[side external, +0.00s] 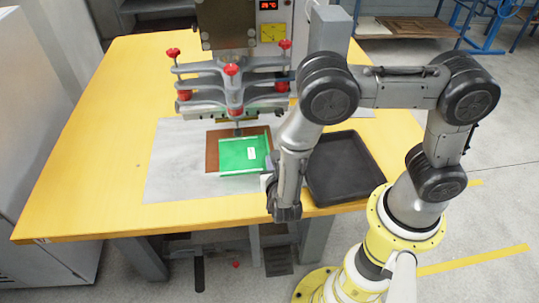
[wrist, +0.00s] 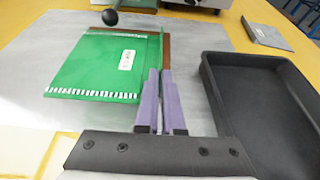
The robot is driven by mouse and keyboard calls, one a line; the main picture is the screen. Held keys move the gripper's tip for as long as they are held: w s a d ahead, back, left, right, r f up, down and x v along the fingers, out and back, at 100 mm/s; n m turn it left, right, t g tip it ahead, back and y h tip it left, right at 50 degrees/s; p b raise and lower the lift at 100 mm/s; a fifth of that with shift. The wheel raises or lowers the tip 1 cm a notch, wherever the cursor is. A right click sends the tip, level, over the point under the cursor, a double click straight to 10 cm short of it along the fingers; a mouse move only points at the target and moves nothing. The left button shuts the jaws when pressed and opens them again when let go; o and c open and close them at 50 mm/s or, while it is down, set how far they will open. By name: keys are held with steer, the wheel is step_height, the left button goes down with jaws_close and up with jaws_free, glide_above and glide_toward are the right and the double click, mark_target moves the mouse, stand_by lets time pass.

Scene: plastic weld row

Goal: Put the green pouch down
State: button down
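The green pouch (side external: 240,157) is a flat green sheet with a white label and pale striped edges. It lies level over the brown board (side external: 212,156), below the press head, and covers much of it. It also fills the left of the wrist view (wrist: 95,68). My gripper (wrist: 160,72) has two purple fingers close together at the pouch's right edge, with a thin green strip between their tips. The fingers are shut on that edge.
A black tray (wrist: 215,85) stands empty right of my gripper. The press with red knobs (side external: 232,70) rises behind and over the pouch. A black ball knob (wrist: 110,17) hangs near the pouch's far edge. The grey mat (side external: 175,165) is bare at left.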

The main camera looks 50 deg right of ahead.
steer(key=r+v, duration=0.1)
steer(key=v, duration=0.5)
steer(key=w+a+r+n+t+y, duration=0.2)
steer(key=w+a+r+n+y, duration=0.15)
steer(key=a, duration=0.35)
steer(key=w+a+r+n+t+y, duration=0.25)
steer(key=a+r+n+y, duration=0.2)
steer(key=a, duration=0.25)
steer(key=s+a+r+n+g+y, duration=0.2)
steer(key=a+r+n+y, duration=0.25)
steer(key=r, duration=0.55)
steer(key=s+a+r+n+g+y, duration=0.2)
steer(key=s+a+r+n+y, duration=0.25)
steer(key=r, duration=0.45)
steer(key=w+d+r+m+t+h, duration=0.2)
steer(key=w+d+r+m, duration=0.25)
steer(key=w, duration=0.25)
steer(key=m+g+h, duration=0.3)
steer(key=m+h, duration=1)
steer(key=h, duration=0.2)
glide_above(195, 189)
steer(key=shift+n+t, duration=0.25)
step_height(195, 189, down, 36)
steer(key=shift+r, duration=0.15)
steer(key=shift+f, duration=2.1)
